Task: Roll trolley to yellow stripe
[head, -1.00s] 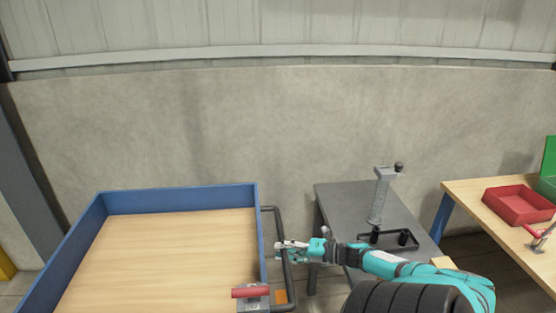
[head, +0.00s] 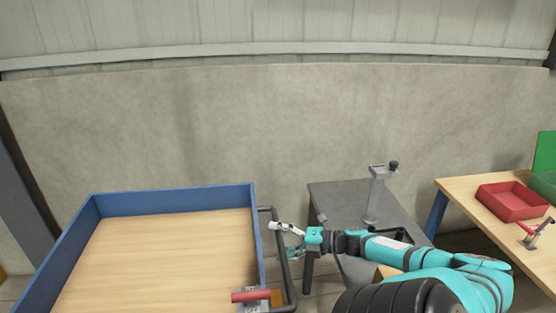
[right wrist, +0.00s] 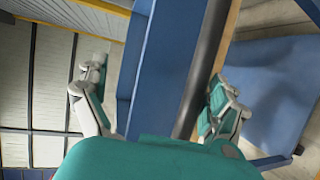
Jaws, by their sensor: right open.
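The trolley (head: 255,232) stands at the lower left in the head view, with blue walls and a light wooden deck. A dark handle bar (head: 287,283) runs along its right side. My right gripper (head: 281,240) is open at this bar, its fingers spread. In the right wrist view the open fingers (right wrist: 158,85) have a blue beam (right wrist: 160,65) and a dark bar (right wrist: 207,62) between them in the picture; contact cannot be told. My left gripper is out of view. I cannot clearly make out a yellow stripe on the floor.
A red grip (head: 250,296) sits at the trolley's front right. A grey table (head: 340,195) with a post stand (head: 376,195) is right of the gripper. Farther right, a wooden table (head: 465,200) holds a red tray (head: 490,207). A concrete wall (head: 250,120) closes the back.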

